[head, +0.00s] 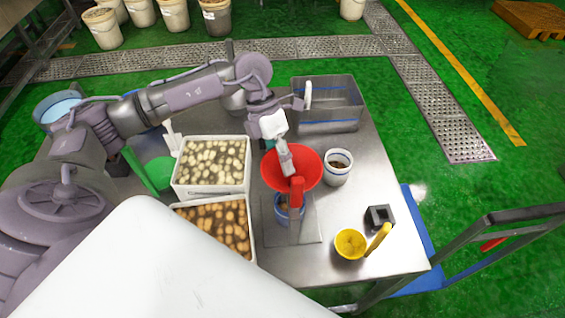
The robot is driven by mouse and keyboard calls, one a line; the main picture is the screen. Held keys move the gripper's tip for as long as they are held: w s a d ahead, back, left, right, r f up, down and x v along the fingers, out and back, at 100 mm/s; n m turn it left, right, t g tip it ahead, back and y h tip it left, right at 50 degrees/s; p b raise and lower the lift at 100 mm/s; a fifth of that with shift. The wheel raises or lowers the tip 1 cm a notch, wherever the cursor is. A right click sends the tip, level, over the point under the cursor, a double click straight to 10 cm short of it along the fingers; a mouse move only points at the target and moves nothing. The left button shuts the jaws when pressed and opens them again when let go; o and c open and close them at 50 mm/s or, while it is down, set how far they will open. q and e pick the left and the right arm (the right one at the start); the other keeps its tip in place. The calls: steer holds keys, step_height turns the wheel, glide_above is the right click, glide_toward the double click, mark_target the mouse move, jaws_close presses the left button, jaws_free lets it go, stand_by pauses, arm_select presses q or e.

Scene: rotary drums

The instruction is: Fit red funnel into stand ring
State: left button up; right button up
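The red funnel (308,168) shows wide mouth up in the head view, above a grey stand (295,230) with a flat base plate. My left gripper (289,172) reaches over the funnel's mouth from behind. Its fingers look closed at a red upright piece on the funnel's near side, which seems to be its handle. The stand's ring is hidden under the funnel, so I cannot tell whether the funnel is seated in it or held above it. A blue container (284,211) stands below, partly hidden by the stand's post. My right gripper is not in view.
A white bucket (337,174) stands close right of the funnel. A yellow scoop (350,245) and a dark block (380,216) are near the table's front right. Two white trays (212,190) of produce lie left. A metal bin (340,112) is behind. The table's right edge is mostly clear.

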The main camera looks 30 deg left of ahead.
arm_select(q)
steer(key=v, duration=1.1)
steer(key=shift+r, duration=0.1)
